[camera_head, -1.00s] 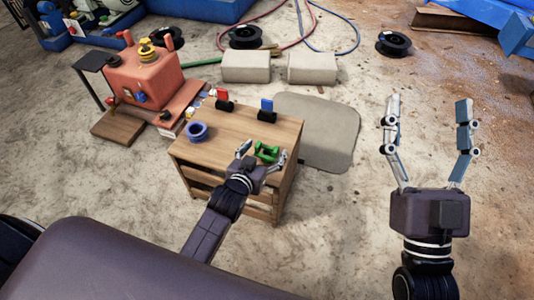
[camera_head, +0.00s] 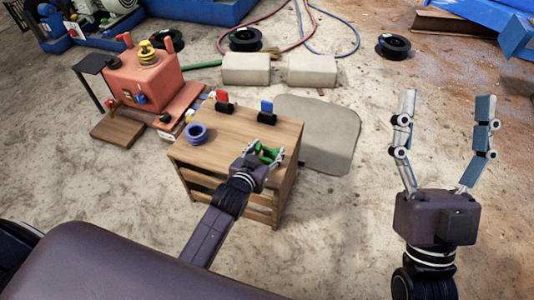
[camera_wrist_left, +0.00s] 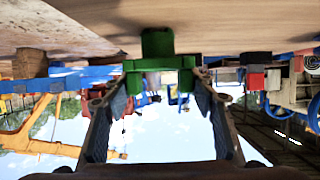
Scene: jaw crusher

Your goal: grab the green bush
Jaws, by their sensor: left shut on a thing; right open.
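The green bush (camera_head: 268,153) lies on the front right part of the small wooden table (camera_head: 222,137). My left gripper (camera_head: 262,157) has its fingers on either side of it and is shut on it. In the left wrist view the green bush (camera_wrist_left: 158,62) shows between the two fingertips, close to the wooden surface; that view appears upside down. My right gripper (camera_head: 443,110) is open and empty, well to the right of the table.
A blue ring (camera_head: 196,134), a red part (camera_head: 222,100) and a blue part (camera_head: 267,110) on dark bases stand on the table. A red machine (camera_head: 145,85) is at the left. Concrete blocks (camera_head: 246,69) and a grey mat (camera_head: 318,133) lie on the floor.

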